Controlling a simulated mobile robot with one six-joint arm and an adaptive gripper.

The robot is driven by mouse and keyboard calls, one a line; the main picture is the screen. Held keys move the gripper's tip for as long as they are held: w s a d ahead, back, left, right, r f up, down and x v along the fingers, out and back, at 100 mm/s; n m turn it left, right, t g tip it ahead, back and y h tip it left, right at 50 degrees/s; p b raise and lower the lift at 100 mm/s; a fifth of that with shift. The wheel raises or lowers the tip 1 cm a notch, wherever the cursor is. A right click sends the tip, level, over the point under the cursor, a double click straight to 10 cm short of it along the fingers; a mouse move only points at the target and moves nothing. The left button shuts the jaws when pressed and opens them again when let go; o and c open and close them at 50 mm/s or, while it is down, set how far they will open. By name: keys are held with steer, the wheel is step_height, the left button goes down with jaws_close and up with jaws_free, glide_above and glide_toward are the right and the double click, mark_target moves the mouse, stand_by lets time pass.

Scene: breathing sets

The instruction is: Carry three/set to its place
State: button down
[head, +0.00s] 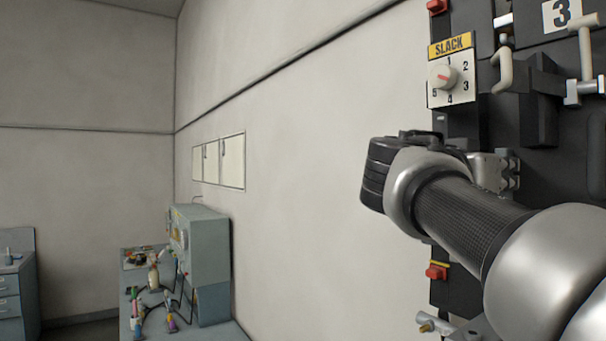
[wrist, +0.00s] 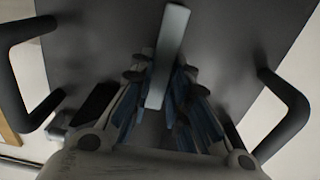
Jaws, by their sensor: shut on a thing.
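My gripper (head: 507,170) is at the right of the head view, in front of a black board (head: 455,215). In the wrist view its blue-padded fingers (wrist: 163,100) are closed on a pale grey bar (wrist: 172,45). The bar lies over a dark flat body (wrist: 110,30) with a black loop handle on each side, which looks like the set. No number shows on this body. A plate marked 3 (head: 562,14) is at the board's top right. My arm hides part of the board.
A SLACK dial (head: 443,76) and a pale hooked lever (head: 503,70) sit on the board above my gripper. A red knob (head: 436,271) is below. A bench (head: 132,315) with a grey cabinet (head: 207,250) stands far left.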

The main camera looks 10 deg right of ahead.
steer(key=shift+w+d+r, duration=0.15)
steer(key=shift+d+r, duration=0.05)
steer(key=shift+d, duration=0.3)
steer(key=shift+f+b, duration=1.1)
steer(key=shift+b, duration=0.3)
stand_by(0.3)
